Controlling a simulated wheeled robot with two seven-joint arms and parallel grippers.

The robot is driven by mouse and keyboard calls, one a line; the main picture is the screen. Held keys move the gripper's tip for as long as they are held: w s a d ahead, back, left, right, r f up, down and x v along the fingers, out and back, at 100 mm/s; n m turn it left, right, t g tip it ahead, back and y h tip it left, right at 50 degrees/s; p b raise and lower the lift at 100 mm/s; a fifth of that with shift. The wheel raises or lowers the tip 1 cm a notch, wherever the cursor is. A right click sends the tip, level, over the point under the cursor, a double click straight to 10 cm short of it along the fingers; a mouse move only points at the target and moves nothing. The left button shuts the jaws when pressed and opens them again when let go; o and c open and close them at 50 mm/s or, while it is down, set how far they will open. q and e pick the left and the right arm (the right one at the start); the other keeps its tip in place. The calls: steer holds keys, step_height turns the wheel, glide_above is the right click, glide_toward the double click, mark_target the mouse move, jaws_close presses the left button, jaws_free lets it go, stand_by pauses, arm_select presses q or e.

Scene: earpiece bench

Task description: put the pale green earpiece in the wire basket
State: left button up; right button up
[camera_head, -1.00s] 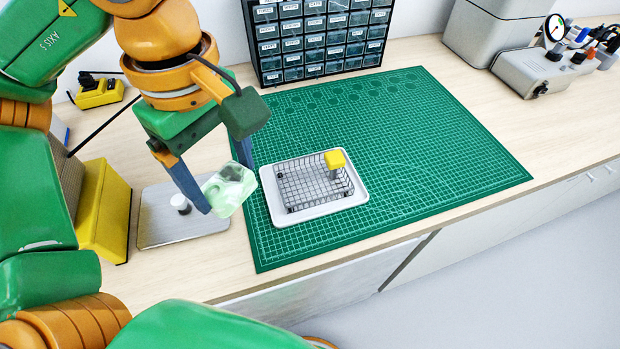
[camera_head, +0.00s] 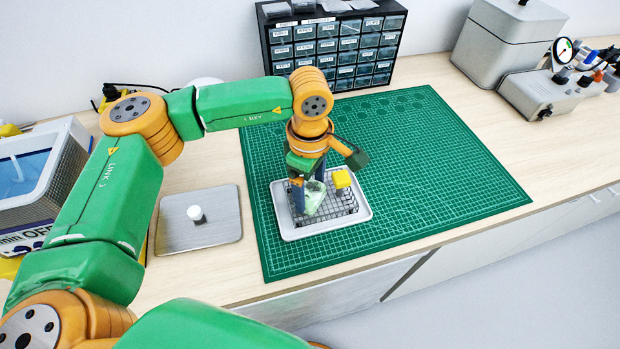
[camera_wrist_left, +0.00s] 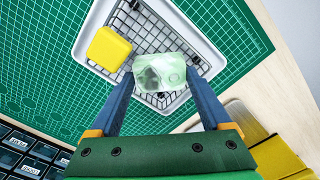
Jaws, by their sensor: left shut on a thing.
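The pale green earpiece (camera_head: 314,196) is between the fingers of my left gripper (camera_head: 308,197), which is shut on it. In the left wrist view the earpiece (camera_wrist_left: 160,73) sits between the two blue fingertips (camera_wrist_left: 162,80). The wire basket (camera_head: 345,203) stands in a white tray (camera_head: 300,233) on the green mat. The earpiece is over the basket; I cannot tell whether it touches the mesh. The basket (camera_wrist_left: 150,28) also shows behind the earpiece in the left wrist view. My right gripper is not in view.
A metal plate with a white knob (camera_head: 222,230) lies left of the green mat (camera_head: 440,160). A drawer cabinet (camera_head: 335,50) stands behind. The mat's right part is clear.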

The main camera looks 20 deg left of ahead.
mark_target(310, 192)
arm_select(q)
steer(key=shift+s+f, duration=0.1)
steer(key=shift+f, duration=0.05)
steer(key=o, duration=1.1)
steer(key=shift+r+b, duration=0.3)
steer(key=shift+r, duration=0.2)
step_height(310, 192, up, 11)
steer(key=b, duration=0.1)
steer(key=shift+r+b, duration=0.2)
steer(key=shift+b, duration=0.15)
